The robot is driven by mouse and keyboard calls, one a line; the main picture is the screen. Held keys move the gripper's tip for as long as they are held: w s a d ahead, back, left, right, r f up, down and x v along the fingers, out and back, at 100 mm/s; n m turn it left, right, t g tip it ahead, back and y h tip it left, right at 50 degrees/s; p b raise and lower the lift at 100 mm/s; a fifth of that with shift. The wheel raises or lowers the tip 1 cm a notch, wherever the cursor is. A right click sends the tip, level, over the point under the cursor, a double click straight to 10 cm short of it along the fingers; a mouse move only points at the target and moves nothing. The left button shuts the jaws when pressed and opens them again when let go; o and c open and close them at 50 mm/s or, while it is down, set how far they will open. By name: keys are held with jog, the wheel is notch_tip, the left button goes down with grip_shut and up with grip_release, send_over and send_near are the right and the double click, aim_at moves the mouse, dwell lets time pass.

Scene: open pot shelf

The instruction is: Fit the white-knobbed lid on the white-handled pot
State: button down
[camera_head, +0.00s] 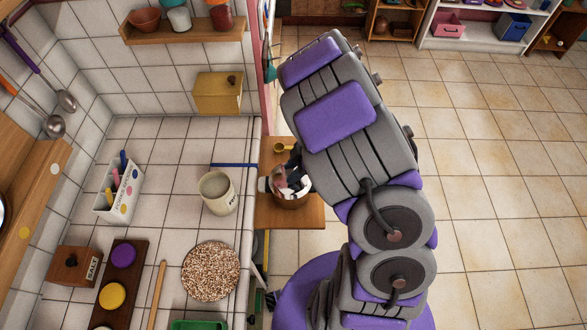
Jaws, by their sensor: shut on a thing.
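A brown pot (291,202) with a white handle (262,184) on its left side stands on the wooden shelf board right of the tiled counter. My gripper (288,184) is directly over the pot, pointing down, and hides much of its top. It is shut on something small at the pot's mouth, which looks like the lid. The lid and its white knob are mostly covered by the gripper and my arm. I cannot tell whether the lid is seated on the rim or just above it.
The wooden shelf board (290,222) is bare in front of the pot. A small yellow item (284,148) lies behind it. On the counter are a cream jar (217,192), a speckled round mat (211,270) and a white marker holder (119,190). Open floor lies to the right.

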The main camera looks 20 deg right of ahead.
jog(key=shift+s+f, duration=0.15)
jog(key=shift+f, duration=0.05)
jog(key=c, duration=0.7)
grip_release()
jog(key=shift+o, duration=0.2)
jog(key=p+v, duration=0.4)
jog(key=v, duration=1.3)
jog(key=shift+w+d+r, duration=0.15)
jog(key=shift+w, duration=0.05)
